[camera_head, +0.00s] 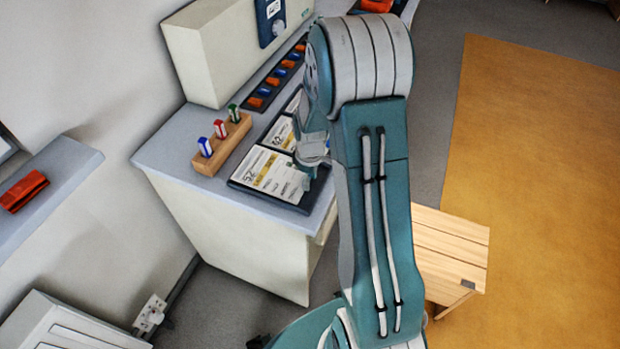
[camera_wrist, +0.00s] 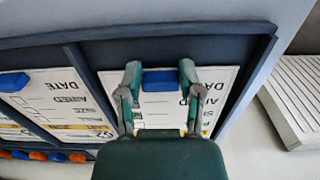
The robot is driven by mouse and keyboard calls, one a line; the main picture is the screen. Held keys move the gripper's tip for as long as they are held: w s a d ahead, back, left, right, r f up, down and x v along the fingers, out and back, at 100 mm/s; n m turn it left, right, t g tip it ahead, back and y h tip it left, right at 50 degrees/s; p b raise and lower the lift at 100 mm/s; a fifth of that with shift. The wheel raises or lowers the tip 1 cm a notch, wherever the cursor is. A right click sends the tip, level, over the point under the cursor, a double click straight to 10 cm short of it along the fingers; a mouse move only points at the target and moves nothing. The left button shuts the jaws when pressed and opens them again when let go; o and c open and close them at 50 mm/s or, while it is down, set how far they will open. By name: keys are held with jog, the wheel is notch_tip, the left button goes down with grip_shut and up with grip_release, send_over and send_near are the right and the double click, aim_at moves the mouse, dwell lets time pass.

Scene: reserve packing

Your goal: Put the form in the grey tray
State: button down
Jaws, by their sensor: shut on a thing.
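In the wrist view my gripper (camera_wrist: 159,72) has its two fingers on either side of a blue block (camera_wrist: 160,84), shut on it. The block sits on a white printed form (camera_wrist: 115,82), which lies in the right-hand compartment of a dark slate-grey divided tray (camera_wrist: 150,36). I cannot tell whether the form is lifted off the tray floor. Another form (camera_wrist: 50,97) with its own blue block lies in the compartment to the left. In the head view the tray (camera_head: 240,187) is on the counter, and my arm hides part of it.
A wooden block (camera_head: 226,142) holding several coloured markers stands left of the tray. A row of orange and blue pieces (camera_head: 275,81) lies behind it, near a large cream box (camera_head: 205,55). A wooden stool (camera_head: 450,255) stands on the floor at right. A red object (camera_head: 24,190) lies on the left shelf.

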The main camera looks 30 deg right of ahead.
jog(key=shift+c, duration=1.3)
grip_release()
notch_tip(320, 180, up, 12)
jog(key=s+a+r+m+t, duration=0.2)
jog(key=s+a+r, duration=0.4)
jog(key=s, duration=0.3)
jog(key=s+a+r+m+t, duration=0.3)
jog(key=s+a+r+m, duration=0.2)
jog(key=s+r, duration=0.4)
jog(key=shift+s+a+r+m+t, duration=0.3)
jog(key=shift+s+a, duration=0.3)
jog(key=shift+a, duration=0.25)
